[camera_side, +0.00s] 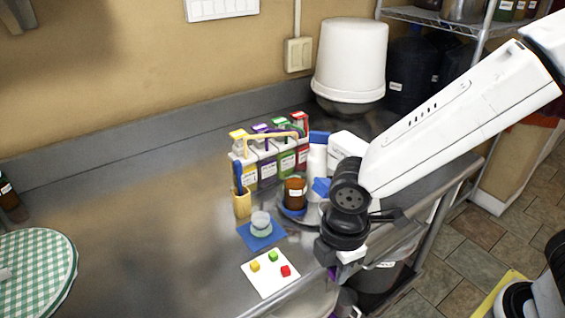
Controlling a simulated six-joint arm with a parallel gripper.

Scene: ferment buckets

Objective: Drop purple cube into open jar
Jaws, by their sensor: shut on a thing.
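My gripper (333,270) is at the lower right of the work area, pointing down, right of the white card (269,289). It is shut on the purple cube (332,273), which shows only as a small purple patch at the fingertips. A small clear jar (261,226) with pale greenish contents stands upright on a blue mat (277,235), left of and behind my gripper. The jar's mouth is too small here to make out clearly.
Yellow, green and red cubes lie on the white card. A brown jar (294,192), a yellow cup (241,205) and a rack of coloured-label bottles (270,165) stand behind the mat. A white bucket (350,60) stands at the back.

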